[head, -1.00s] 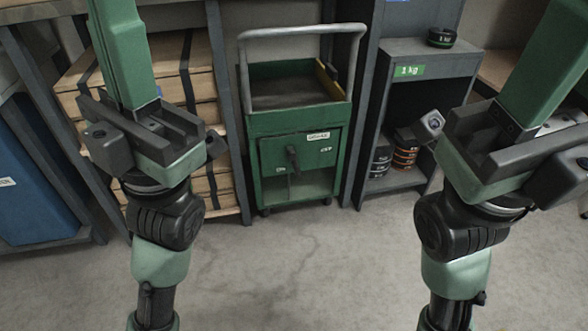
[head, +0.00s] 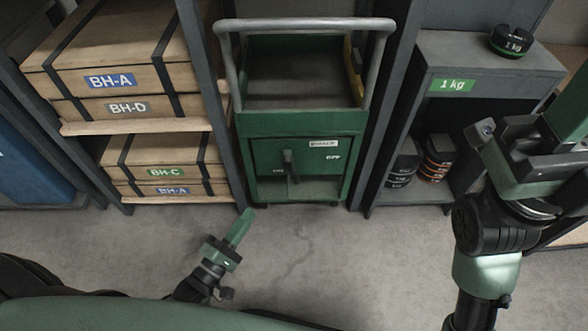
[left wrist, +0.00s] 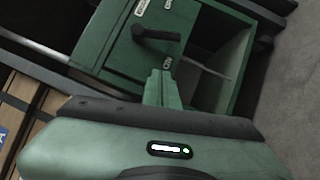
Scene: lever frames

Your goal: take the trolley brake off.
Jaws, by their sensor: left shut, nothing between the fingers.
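The green trolley (head: 300,124) with a grey push handle stands between shelf units. Its black brake lever (head: 290,165) sits on the front panel and points roughly down, an OFF label (head: 333,157) to its right and another small label to its left. The lever also shows in the left wrist view (left wrist: 158,34), pointing right in that turned picture. My left gripper (head: 246,214) is shut and empty, below and left of the lever, apart from it. Its fingers (left wrist: 161,76) show just below the lever in the wrist view. My right gripper (head: 568,118) is at the right edge; its fingertips are cut off.
Strapped wooden crates (head: 120,62) fill the left shelf. The right shelf (head: 490,50) holds a black 1 kg weight (head: 511,42) on top and stacked weights (head: 433,158) below. Shelf posts stand close on both sides of the trolley. The floor (head: 330,250) in front is clear.

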